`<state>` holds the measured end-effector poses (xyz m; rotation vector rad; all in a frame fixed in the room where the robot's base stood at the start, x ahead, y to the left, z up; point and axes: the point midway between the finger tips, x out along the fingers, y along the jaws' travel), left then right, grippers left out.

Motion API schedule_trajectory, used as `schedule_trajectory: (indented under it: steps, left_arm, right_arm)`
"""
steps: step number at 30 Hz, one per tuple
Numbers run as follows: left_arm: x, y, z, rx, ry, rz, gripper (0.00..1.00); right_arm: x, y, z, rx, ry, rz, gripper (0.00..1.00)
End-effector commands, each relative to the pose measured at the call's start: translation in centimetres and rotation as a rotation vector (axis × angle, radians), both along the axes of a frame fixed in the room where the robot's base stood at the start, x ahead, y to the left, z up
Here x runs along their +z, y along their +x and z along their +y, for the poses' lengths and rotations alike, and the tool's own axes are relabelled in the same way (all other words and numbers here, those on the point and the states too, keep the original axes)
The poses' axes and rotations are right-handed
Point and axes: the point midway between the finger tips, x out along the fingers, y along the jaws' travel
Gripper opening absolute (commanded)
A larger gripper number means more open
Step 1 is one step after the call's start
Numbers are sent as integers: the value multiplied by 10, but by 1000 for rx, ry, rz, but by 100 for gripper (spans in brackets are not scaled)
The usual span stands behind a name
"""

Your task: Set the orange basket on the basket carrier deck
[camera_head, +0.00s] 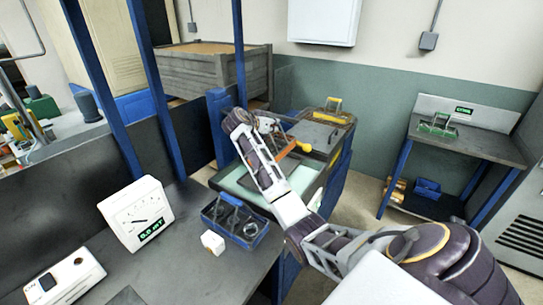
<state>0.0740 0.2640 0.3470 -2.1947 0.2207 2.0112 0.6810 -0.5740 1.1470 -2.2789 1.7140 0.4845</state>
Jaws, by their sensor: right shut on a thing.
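My right arm reaches in from the lower right across the middle of the view. Its gripper (275,130) is at the far end, small and partly hidden by my wrist. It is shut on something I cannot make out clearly. An orange piece (288,151), perhaps part of the orange basket, shows just below it, partly behind my forearm. The deck with a pale green top (237,181) lies under my arm; I cannot tell whether it is the basket carrier deck. A yellow-orange handled item (334,104) stands on a grey surface beyond. My left gripper is not in view.
Blue posts rise at the left. A green basket (438,128) is on the right-hand table (473,147). Floor shows between the benches.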

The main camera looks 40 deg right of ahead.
Motion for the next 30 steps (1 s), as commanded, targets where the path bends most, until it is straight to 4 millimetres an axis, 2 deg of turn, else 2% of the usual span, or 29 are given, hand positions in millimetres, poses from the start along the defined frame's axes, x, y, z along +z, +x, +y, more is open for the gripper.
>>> schedule_trajectory:
  steps: [8,13,21,30]
  left_arm:
    - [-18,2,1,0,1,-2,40]
    - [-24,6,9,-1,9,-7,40]
    - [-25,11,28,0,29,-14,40]
    - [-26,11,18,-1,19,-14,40]
  right_arm:
    - [-27,0,0,0,-2,0,0]
    - [-40,0,0,0,-2,-1,0]
    - [-43,0,0,1,-2,-2,0]
    - [-45,0,0,0,-1,0,0]
